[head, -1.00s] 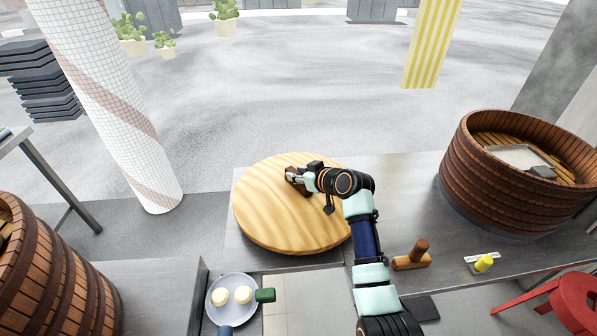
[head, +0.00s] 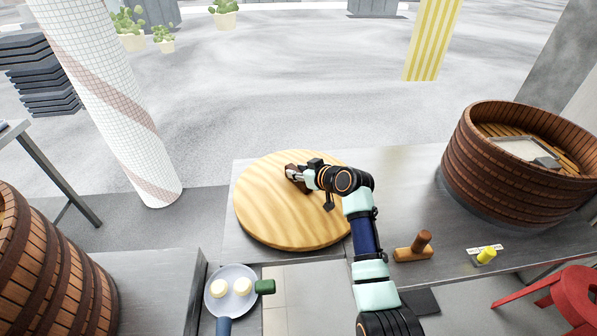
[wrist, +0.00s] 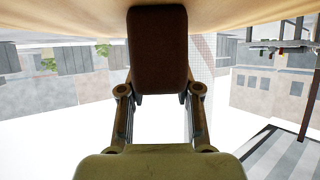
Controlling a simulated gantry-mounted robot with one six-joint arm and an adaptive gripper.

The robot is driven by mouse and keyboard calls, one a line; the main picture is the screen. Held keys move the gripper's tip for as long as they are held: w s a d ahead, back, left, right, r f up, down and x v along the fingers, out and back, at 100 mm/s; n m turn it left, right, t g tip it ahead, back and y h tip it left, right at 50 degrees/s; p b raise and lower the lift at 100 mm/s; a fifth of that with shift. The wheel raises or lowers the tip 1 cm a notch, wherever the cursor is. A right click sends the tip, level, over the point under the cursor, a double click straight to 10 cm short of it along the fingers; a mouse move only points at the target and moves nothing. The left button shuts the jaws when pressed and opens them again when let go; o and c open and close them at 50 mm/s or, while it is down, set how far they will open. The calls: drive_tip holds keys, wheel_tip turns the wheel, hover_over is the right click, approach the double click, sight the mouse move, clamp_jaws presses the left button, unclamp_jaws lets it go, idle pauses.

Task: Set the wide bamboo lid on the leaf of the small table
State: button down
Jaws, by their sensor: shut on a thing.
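The wide bamboo lid (head: 265,215) is a big round pale wooden disc, level, over the left end of the grey table in the head view. The part of the table top under it, seemingly the leaf (head: 240,246), shows only at its edges. My gripper (head: 300,178) is above the lid's middle, shut on its dark brown handle. In the wrist view the handle (wrist: 158,50) stands between my two fingers (wrist: 160,95), with the pale lid (wrist: 60,20) along the top. Whether the lid touches the surface cannot be told.
A large wooden steamer tub (head: 515,165) stands on the table at right, another (head: 45,265) at lower left. A wooden-handled tool (head: 413,247) and a yellow knob (head: 486,255) are near the front edge. A pan with two buns (head: 231,290) sits in front. A tiled column (head: 110,110) rises behind left.

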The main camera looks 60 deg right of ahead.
drive_tip(key=shift+f, duration=0.1)
drive_tip(key=c, duration=0.7)
unclamp_jaws()
drive_tip(key=shift+d, duration=0.1)
drive_tip(key=shift+f, duration=0.25)
drive_tip(key=v, duration=1.2)
drive_tip(key=shift+r, duration=0.1)
